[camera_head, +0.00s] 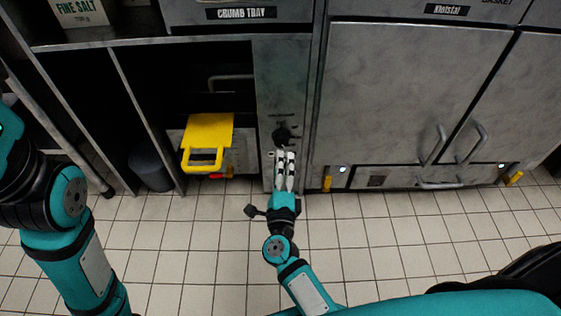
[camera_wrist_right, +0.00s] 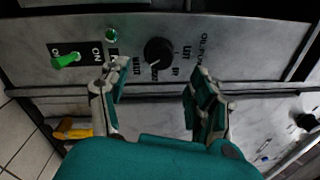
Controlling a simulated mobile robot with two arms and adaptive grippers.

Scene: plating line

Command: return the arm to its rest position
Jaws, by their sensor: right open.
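My right gripper (camera_head: 286,158) is low in front of a narrow metal panel (camera_head: 281,92) in the head view, with its fingers pointing at the panel. In the right wrist view my right gripper (camera_wrist_right: 160,78) is open, its two fingers apart with nothing between them. A black knob (camera_wrist_right: 158,52) on the panel lies just beyond the gap between the fingertips; it also shows as a dark knob (camera_head: 283,134) in the head view. I cannot tell whether the fingers touch the panel. Part of my left arm shows at the left edge of the head view; its gripper is out of view.
A green switch (camera_wrist_right: 66,61) and a green light (camera_wrist_right: 112,35) sit left of the knob. A yellow tray-like piece (camera_head: 209,129) sticks out of the open bay on the left. Cabinet doors with handles (camera_head: 478,143) stand right. The tiled floor (camera_head: 390,235) is clear.

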